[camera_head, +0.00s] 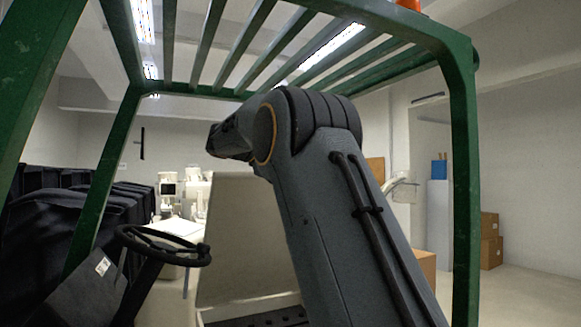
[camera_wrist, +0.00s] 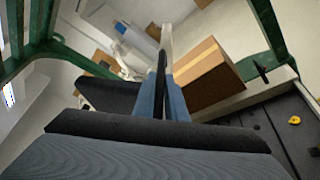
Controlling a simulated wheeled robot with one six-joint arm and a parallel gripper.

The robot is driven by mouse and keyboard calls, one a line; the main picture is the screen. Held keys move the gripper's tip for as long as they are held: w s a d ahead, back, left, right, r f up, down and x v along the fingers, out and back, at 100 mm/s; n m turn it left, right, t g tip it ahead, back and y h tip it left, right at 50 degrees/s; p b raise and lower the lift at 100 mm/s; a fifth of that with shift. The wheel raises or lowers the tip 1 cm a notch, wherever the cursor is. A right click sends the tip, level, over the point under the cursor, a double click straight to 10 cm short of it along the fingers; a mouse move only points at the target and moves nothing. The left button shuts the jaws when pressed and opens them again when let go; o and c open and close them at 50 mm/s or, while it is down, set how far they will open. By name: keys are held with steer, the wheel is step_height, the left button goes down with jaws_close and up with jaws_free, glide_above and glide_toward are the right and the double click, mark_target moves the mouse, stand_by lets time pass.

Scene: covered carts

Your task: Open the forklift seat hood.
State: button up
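The seat hood (camera_head: 232,240) is a pale beige panel standing steeply raised behind my arm in the head view. A dark bay with holes (camera_head: 262,318) lies open at its foot. In the wrist view the hood shows nearly edge-on as a pale strip (camera_wrist: 166,42), with a black seat-like pad (camera_wrist: 108,96) to its left. My gripper (camera_wrist: 162,90) has two blue-grey fingers, one on each side of a thin dark edge that seems to be the hood's, with no clear gap. In the head view my fingers are hidden behind my arm.
Green overhead-guard posts (camera_head: 463,200) and roof bars frame the space closely around my arm. A steering wheel (camera_head: 165,245) stands at left. Black covered carts (camera_head: 55,240) lie beyond it. Cardboard boxes (camera_head: 490,245) stand at right. A yellow cap (camera_wrist: 295,120) shows in the dark bay.

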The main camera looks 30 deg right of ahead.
steer(key=o, duration=0.4)
steer(key=shift+d+f, duration=0.1)
steer(key=shift+f, duration=0.1)
steer(key=shift+a+r, duration=0.1)
steer(key=shift+a, duration=0.1)
steer(key=b+v, duration=0.3)
steer(key=v, duration=0.4)
steer(key=shift+a+r+b, duration=0.15)
steer(key=shift+a+b, duration=0.15)
